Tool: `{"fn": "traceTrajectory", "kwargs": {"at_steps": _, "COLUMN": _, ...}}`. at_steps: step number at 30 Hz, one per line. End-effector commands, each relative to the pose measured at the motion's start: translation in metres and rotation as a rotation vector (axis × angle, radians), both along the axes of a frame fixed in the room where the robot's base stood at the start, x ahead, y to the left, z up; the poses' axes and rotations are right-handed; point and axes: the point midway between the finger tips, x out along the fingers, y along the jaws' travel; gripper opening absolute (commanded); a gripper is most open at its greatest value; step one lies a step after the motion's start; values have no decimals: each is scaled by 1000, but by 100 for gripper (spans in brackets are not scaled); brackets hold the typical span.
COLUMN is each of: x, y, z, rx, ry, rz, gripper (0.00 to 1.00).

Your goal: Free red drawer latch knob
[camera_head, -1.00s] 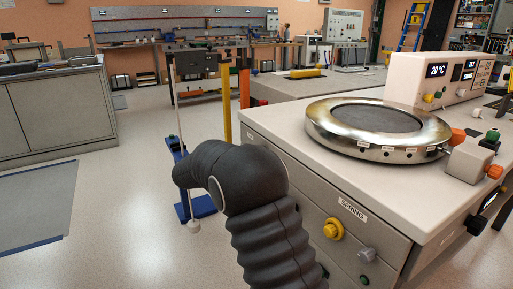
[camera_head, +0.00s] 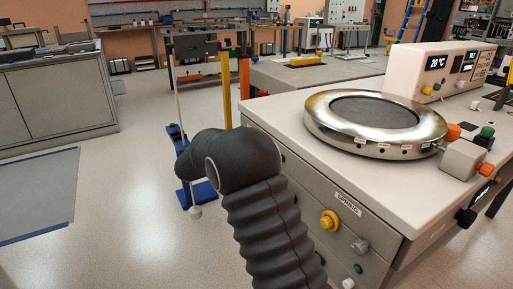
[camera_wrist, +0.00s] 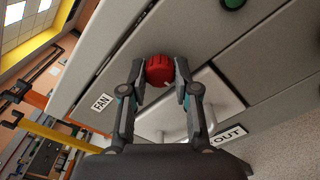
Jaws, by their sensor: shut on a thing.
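The red knob (camera_wrist: 159,71) is a round, ribbed knob on a grey panel, seen in the wrist view. My gripper (camera_wrist: 160,75) is shut on it, with one finger on each side. Two labels show on the panel: a "FAN" label (camera_wrist: 102,102) at left and a label ending in "OUT" (camera_wrist: 228,136) at right. A pale plate (camera_wrist: 215,105) lies just beyond the knob. In the head view my dark arm hides the red knob and my fingers.
The head view shows the grey cabinet with a "SPRING" drawer (camera_head: 349,203), a yellow knob (camera_head: 329,220) and a grey knob (camera_head: 360,246). A steel ring plate (camera_head: 325,118) sits on top. A blue-based stand (camera_head: 203,193) is left of my arm. Open floor lies further left.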

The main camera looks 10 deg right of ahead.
Motion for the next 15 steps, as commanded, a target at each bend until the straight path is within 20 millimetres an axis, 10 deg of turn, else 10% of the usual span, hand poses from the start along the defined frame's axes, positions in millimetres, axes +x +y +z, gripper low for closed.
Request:
{"fn": "traceTrajectory", "kwargs": {"at_steps": 10, "x": 0, "y": -1, "z": 0, "rx": -1, "ry": 3, "rz": 0, "gripper": 0}}
{"fn": "traceTrajectory", "kwargs": {"at_steps": 11, "x": 0, "y": -1, "z": 0, "rx": -1, "ry": 3, "rz": 0, "gripper": 35}}
{"fn": "traceTrajectory", "kwargs": {"at_steps": 15, "x": 0, "y": 0, "z": 0, "rx": -1, "ry": 3, "rz": 0, "gripper": 55}}
